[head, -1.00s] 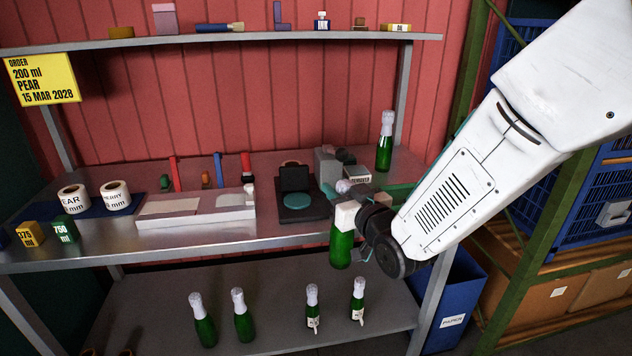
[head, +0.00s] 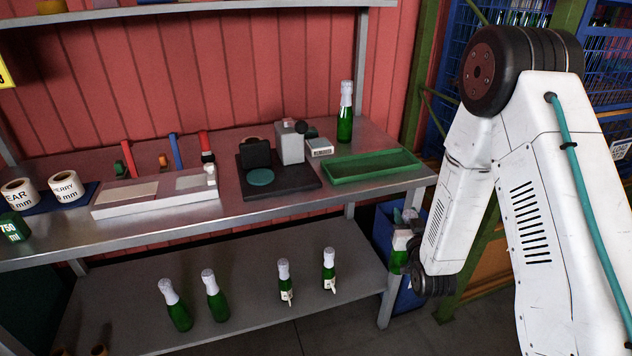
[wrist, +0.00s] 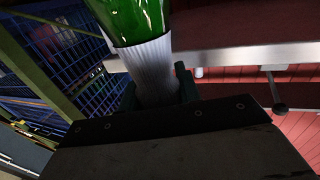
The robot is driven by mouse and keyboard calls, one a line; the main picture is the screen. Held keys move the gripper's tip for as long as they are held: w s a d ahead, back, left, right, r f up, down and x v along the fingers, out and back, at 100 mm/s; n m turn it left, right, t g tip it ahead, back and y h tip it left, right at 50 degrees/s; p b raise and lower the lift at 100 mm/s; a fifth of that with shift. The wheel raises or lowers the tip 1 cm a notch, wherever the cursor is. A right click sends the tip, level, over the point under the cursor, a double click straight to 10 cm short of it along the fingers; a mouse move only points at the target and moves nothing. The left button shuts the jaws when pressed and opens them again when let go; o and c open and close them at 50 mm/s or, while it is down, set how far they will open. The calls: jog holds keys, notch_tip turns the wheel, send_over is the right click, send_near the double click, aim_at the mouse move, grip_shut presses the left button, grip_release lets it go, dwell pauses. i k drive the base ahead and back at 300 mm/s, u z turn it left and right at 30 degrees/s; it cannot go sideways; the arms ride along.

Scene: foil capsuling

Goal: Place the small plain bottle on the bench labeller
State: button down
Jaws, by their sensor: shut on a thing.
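My gripper (head: 403,240) is shut on the foil-covered neck of a green bottle (head: 398,262), just off the bench's right end. In the wrist view the bottle's green glass (wrist: 138,18) and silver foil neck (wrist: 150,62) show between the fingers (wrist: 158,92); no label is visible on the part in view. On the bench stand a dark-based device (head: 290,188) with a round teal pad and grey block, and a long white device (head: 130,198) with two flat plates. I cannot tell for certain which is the labeller. The gripper is well to the right of both.
A green tray (head: 372,166) lies empty at the bench's right end, with a tall foiled bottle (head: 345,115) behind it. Several bottles stand on the lower shelf (head: 240,310). A blue bin (head: 385,232) stands below the bench end. Label rolls (head: 66,187) sit at left.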

aim_at(259, 175)
jog(key=z, duration=1.75)
jog(key=k, duration=1.05)
jog(key=u, duration=1.15)
jog(key=i, duration=0.5)
jog(key=u, duration=0.05)
